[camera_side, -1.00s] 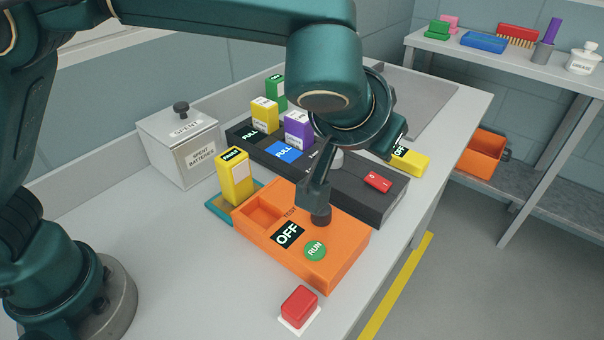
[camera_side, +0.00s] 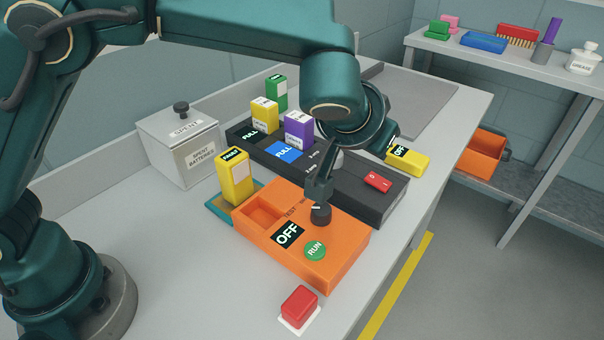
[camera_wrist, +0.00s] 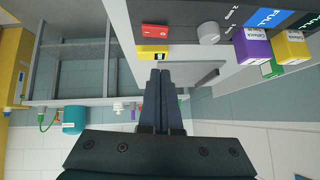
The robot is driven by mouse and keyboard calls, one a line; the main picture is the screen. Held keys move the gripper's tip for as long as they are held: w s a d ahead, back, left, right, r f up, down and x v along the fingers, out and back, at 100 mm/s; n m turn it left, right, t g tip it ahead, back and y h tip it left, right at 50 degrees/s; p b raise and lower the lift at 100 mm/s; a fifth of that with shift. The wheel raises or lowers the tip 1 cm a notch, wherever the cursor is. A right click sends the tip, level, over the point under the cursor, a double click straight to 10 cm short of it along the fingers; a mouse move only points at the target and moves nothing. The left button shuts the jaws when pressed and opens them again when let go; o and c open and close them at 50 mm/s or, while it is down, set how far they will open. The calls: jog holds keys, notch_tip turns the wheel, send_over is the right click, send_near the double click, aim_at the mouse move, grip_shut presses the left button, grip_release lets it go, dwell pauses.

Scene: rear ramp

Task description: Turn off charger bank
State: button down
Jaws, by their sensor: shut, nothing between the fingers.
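The charger bank (camera_side: 345,187) is a long black unit behind the orange tester. It has a red rocker switch (camera_side: 378,182) at its near right end, a grey knob (camera_side: 336,159) and FULL displays. In the wrist view the red switch (camera_wrist: 155,31) and knob (camera_wrist: 208,33) show beyond my fingers.
The orange tester (camera_side: 335,275) shows OFF, with a green RUN button. A yellow battery (camera_side: 234,178) stands beside it. A red button (camera_side: 299,307) is in front. A yellow block (camera_side: 408,161) lies right of the bank. A spent-batteries box (camera_side: 181,150) stands at left.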

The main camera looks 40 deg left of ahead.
aim_at(374, 176)
jog(key=x, duration=0.5)
jog(key=f, duration=0.3)
jog(key=shift+w+a+f, duration=0.15)
jog(key=shift+a, duration=0.1)
jog(key=shift+f, duration=0.5)
jog(key=shift+a+f, duration=0.2)
jog(key=shift+f, duration=0.15)
jog(key=shift+d, duration=0.1)
